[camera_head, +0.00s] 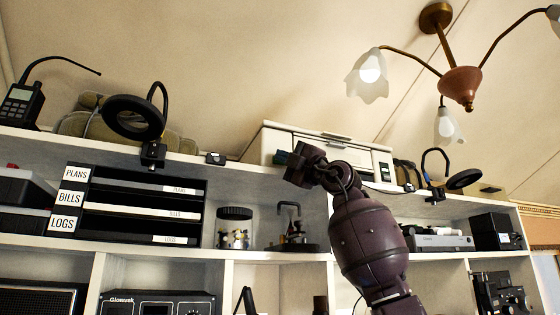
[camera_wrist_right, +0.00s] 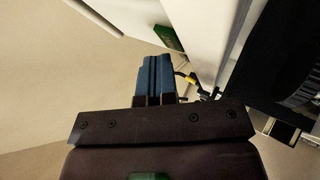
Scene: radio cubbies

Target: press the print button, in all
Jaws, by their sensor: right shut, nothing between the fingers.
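A white printer (camera_head: 318,146) stands on the top shelf in the head view, partly hidden behind my right arm. A control panel with a greenish patch (camera_head: 384,167) shows at its right front end. My right gripper (camera_head: 281,157) is in front of the printer's left part, shut and empty. In the right wrist view its blue fingers (camera_wrist_right: 154,75) are together. White casing (camera_wrist_right: 192,22) and a green patch (camera_wrist_right: 167,38) lie just beyond the fingertips. I cannot tell the print button apart, nor whether the fingers touch anything. My left gripper is not in view.
Black trays (camera_head: 148,205) labelled plans, bills and logs stand on the left shelf. A ring-shaped lamp (camera_head: 133,117) and a small black box (camera_head: 215,158) are left of the printer. Another lamp (camera_head: 463,179) stands at its right. A chandelier (camera_head: 460,83) hangs above.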

